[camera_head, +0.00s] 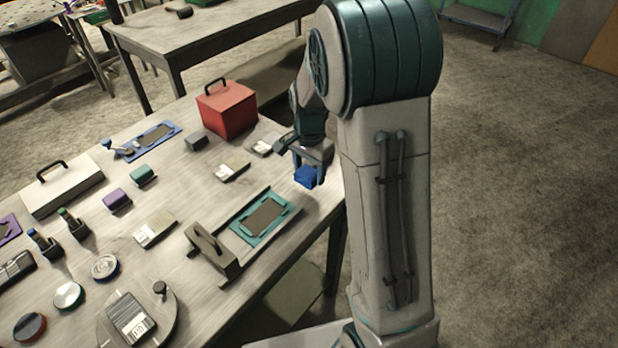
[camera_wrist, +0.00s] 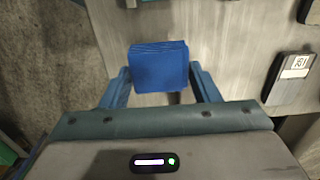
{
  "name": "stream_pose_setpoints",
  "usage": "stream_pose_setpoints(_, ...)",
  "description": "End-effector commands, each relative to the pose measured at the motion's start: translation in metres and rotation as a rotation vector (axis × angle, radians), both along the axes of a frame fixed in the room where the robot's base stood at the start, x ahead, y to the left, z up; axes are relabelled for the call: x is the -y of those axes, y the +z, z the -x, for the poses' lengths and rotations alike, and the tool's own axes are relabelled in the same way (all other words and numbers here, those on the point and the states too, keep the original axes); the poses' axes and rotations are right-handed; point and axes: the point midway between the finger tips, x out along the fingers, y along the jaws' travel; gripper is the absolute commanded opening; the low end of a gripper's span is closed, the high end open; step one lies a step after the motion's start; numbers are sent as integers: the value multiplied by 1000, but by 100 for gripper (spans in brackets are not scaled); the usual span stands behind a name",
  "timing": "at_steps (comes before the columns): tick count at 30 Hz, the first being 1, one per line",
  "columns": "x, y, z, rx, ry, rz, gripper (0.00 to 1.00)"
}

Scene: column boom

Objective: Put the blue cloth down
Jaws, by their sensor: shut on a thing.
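The blue cloth (camera_wrist: 158,66) is a small folded blue pad between the two blue fingers of my gripper (camera_wrist: 158,84) in the wrist view. My gripper (camera_head: 308,172) is shut on the cloth. In the head view the cloth (camera_head: 307,178) hangs under the gripper, near the right edge of the grey worktable (camera_head: 190,175). The fingers cover the cloth's sides. I cannot tell how high it is above the table.
A red box (camera_head: 227,110) stands behind the gripper. A blue tray (camera_head: 150,142) lies farther left. Bare tabletop shows between these things.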

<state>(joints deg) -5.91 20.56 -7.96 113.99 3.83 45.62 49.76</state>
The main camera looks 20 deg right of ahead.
Motion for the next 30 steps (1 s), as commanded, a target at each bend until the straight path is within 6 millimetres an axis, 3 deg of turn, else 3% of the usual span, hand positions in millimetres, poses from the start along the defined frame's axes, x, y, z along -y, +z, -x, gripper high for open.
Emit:
stream_pose_setpoints(9, 0, -38, 0, -1, -2, 0, 37)
stream_pose_setpoints(21, 0, -45, -1, 0, -1, 0, 37)
stream_pose_setpoints(22, 0, -45, 0, 0, -1, 0, 58)
stream_pose_setpoints(24, 0, -44, 0, 0, -1, 0, 77)
stream_pose_setpoints(30, 0, -44, 0, 0, -1, 0, 77)
